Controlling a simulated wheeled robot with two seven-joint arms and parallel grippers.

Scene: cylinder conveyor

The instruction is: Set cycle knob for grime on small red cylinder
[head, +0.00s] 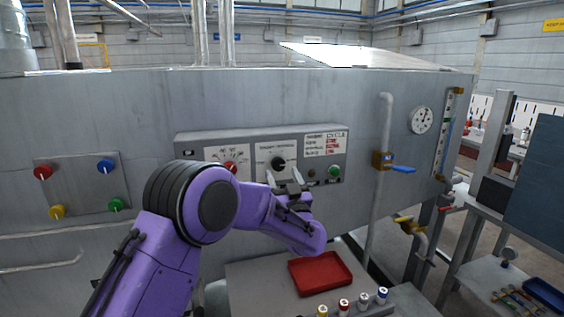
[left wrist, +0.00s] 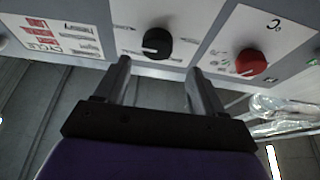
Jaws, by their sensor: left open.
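A black cycle knob (head: 278,163) sits on a white plate in the middle of the grey control box. It also shows in the left wrist view (left wrist: 157,43), where the picture is upside down, with its white pointer mark at one side. My left gripper (head: 285,182) is open in front of the box, just below the knob. In the left wrist view its two fingers (left wrist: 157,66) are spread to either side of the black knob, apart from it. Small cylinders stand in a row at the bottom, among them a red-marked one (head: 343,306). My right gripper is not in view.
A red knob (head: 231,167) with a dial is left of the black knob. A CYCLE chart (head: 325,142) and a green button (head: 334,171) are at right. A red tray (head: 320,272) lies below. A pipe with a blue-handled valve (head: 400,169) stands farther right.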

